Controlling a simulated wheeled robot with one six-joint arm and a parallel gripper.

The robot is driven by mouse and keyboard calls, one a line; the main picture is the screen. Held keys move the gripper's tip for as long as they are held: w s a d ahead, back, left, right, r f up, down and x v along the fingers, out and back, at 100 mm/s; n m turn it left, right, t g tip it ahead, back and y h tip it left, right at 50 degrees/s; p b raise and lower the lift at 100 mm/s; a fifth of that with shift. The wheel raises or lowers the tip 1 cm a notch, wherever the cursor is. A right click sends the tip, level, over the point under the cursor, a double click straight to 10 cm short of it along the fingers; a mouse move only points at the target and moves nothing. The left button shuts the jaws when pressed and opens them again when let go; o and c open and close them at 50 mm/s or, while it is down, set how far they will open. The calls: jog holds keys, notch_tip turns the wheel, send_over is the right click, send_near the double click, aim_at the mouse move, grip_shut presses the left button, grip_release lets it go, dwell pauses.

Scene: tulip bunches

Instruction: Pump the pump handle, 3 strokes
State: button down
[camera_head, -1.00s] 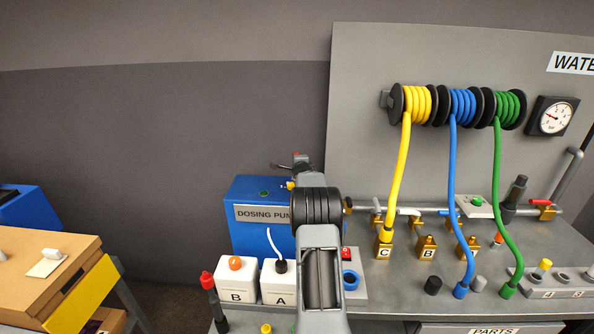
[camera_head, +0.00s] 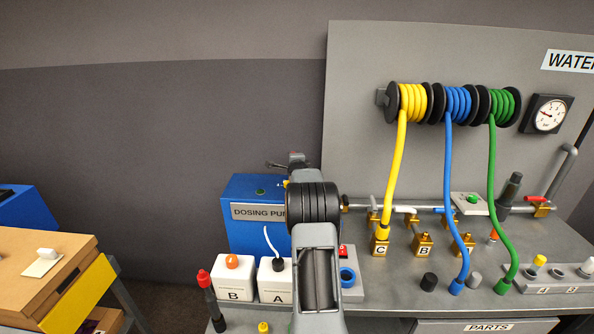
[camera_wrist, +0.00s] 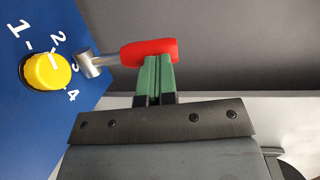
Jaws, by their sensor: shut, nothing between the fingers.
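The pump handle (camera_wrist: 148,51) shows in the wrist view as a red grip on a grey metal lever, beside a blue panel. My gripper (camera_wrist: 154,62) has green fingertips pressed together, with nothing between them. The tips overlap the lower edge of the red grip in the picture; whether they touch it I cannot tell. In the head view my arm covers part of the blue dosing pump (camera_head: 245,190), and the fingertips and handle cannot be made out clearly.
A yellow dial (camera_wrist: 47,71) numbered 1 to 4 is left of the handle. White canisters B (camera_head: 236,283) and A (camera_head: 274,285) stand before the pump. Yellow (camera_head: 398,170), blue (camera_head: 449,170) and green (camera_head: 493,170) hoses hang at right. A wooden box (camera_head: 35,275) is far left.

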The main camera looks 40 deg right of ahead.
jog(key=r+b+v, duration=0.2)
jog(key=v, duration=0.9)
jog(key=shift+s+r, duration=0.15)
jog(key=shift+s, duration=0.15)
jog(key=shift+d, duration=0.1)
